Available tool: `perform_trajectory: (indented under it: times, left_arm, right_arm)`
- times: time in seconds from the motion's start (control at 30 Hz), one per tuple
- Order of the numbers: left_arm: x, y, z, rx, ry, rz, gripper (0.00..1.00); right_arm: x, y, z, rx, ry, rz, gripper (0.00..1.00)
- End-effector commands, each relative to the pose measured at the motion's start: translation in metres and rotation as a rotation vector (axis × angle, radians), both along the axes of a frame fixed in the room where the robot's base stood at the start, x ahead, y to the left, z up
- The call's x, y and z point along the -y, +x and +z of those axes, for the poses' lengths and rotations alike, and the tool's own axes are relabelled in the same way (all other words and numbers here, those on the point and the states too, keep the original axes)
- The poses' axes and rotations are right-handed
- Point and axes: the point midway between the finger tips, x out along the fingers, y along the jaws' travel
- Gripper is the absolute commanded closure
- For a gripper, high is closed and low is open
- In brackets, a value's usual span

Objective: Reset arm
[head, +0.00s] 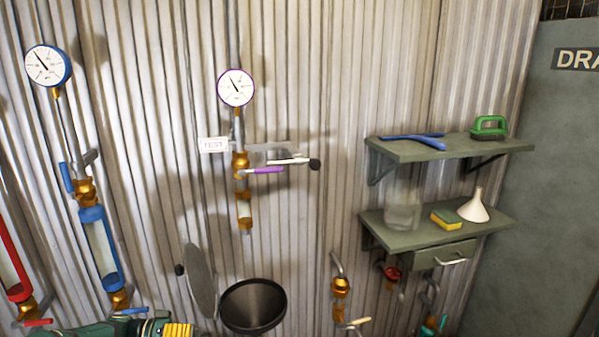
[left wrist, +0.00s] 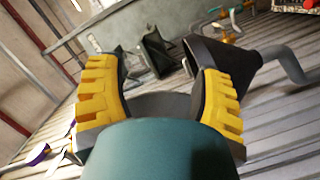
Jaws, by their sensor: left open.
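My left gripper (head: 178,330) shows at the bottom left of the head view, its yellow fingers partly cut off by the lower edge. In the left wrist view its two yellow-padded fingers (left wrist: 161,92) stand wide apart with nothing held between them. A dark funnel-shaped bin (head: 253,305) with a round grey lid (head: 201,281) swung up stands just right of the gripper in the head view. The gripper is apart from the wall gauges and valves above it. My right gripper is in neither view.
A blue-rimmed gauge (head: 48,66) and a purple-rimmed gauge (head: 236,88) top pipes on the corrugated wall. A purple lever (head: 262,170) sticks out below. An upper shelf (head: 450,147) holds a green brush (head: 488,127); a lower one holds a sponge (head: 446,220) and white funnel (head: 474,207).

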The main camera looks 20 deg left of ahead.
Motion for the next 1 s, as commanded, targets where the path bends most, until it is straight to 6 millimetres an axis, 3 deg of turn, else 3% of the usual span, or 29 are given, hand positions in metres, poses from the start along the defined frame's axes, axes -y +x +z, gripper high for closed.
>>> perform_trajectory:
  times: [0.03,0.17,0.27,0.4,0.5,0.7,1.0]
  left_arm:
    - [0.032,0.007,-0.014,-0.087,0.016,-0.032,0.34]
    - [0.107,0.012,-0.054,-0.315,0.091,-0.081,0.34]
    - [0.164,0.001,-0.085,-0.484,0.181,-0.108,0.34]
    - [0.237,-0.036,-0.125,-0.703,0.357,-0.113,0.34]
    - [0.274,-0.072,-0.146,-0.813,0.492,-0.086,0.34]
    - [0.314,-0.146,-0.163,-0.917,0.721,0.024,0.34]
    - [0.325,-0.216,-0.147,-0.913,0.866,0.201,0.34]
  right_arm:
    - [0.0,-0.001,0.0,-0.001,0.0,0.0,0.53]
    - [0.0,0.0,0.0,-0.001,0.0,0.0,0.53]
    - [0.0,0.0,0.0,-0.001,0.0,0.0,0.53]
    - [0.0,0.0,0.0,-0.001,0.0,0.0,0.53]
    - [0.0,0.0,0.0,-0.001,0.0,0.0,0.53]
    - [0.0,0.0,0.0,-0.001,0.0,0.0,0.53]
    - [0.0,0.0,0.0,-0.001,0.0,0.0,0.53]
